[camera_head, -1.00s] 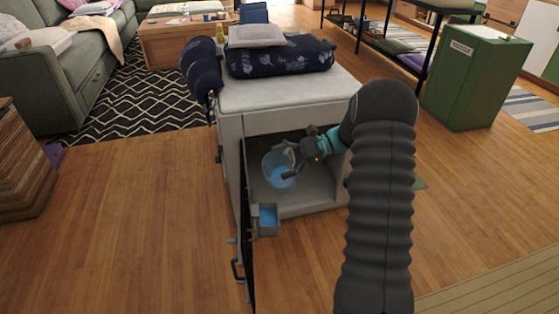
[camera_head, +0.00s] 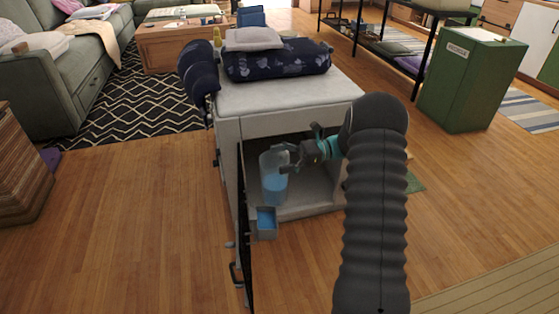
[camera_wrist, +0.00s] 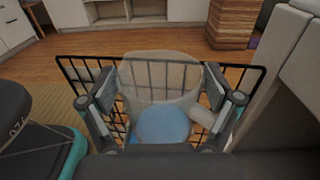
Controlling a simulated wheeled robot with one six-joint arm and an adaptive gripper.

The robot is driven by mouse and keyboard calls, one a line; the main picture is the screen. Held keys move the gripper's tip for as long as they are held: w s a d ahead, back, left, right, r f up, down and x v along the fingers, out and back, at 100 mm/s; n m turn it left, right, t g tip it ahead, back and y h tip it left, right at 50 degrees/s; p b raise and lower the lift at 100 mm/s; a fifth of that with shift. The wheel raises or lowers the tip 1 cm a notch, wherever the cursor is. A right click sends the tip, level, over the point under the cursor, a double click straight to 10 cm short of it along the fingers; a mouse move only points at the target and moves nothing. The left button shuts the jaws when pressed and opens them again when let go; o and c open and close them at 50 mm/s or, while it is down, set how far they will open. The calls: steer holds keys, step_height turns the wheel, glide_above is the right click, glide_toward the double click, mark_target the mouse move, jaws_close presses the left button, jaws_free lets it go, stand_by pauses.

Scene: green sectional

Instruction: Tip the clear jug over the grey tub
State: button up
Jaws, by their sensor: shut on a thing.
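The clear jug (camera_head: 274,165) is nearly upright at the front of the open white cabinet, with blue liquid in its lower part. My gripper (camera_head: 287,158) is shut on it from the right, near its upper part. In the wrist view the jug (camera_wrist: 160,75) fills the space between the two fingers, and blue shows inside it. The small grey tub (camera_head: 264,232) sits just below and slightly left of the jug, by the open door, with blue inside it. The jug is apart from the tub. The tub cannot be made out in the wrist view.
The cabinet door (camera_head: 243,235) stands open toward me, left of the tub. The white cabinet top (camera_head: 290,95) is above my gripper and carries folded cloths. A black wire rack (camera_wrist: 75,75) shows behind the jug in the wrist view.

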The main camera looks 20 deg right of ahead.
steer(key=shift+r, duration=0.2)
steer(key=shift+r, duration=1.85)
